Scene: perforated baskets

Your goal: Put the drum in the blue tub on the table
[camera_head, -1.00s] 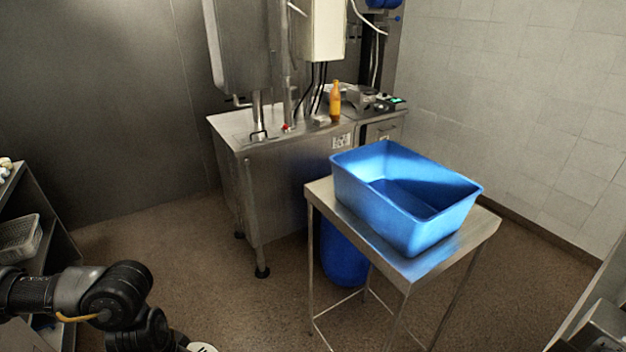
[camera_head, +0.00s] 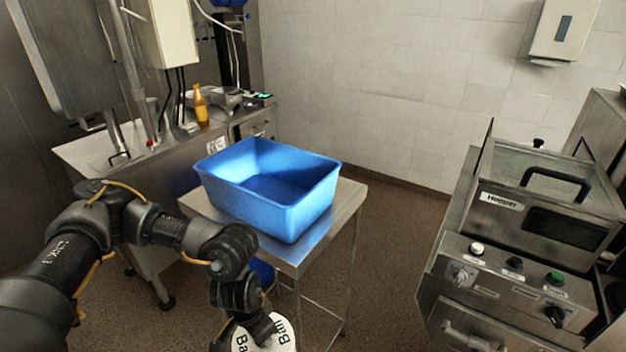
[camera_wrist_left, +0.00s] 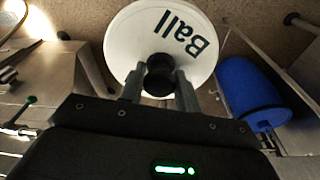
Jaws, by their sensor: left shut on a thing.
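The drum (camera_wrist_left: 150,30) is a white round thing with dark "Ball" lettering and a black knob, seen in the left wrist view. In the head view, part of the drum (camera_head: 284,338) shows at the bottom edge; the rest is cut off. My left gripper (camera_wrist_left: 158,88) is shut on its black knob. The blue tub (camera_head: 290,215) stands on a steel table, open at the top, and looks empty. The held drum is in front of the table and lower than the tub. My right gripper is not in view.
The steel table (camera_head: 345,200) has a narrow bare rim around the tub. A blue barrel (camera_wrist_left: 240,85) is beneath it. A steel machine (camera_head: 545,215) stands at the right. A counter with an orange bottle (camera_head: 201,106) is behind left. Floor is free between table and machine.

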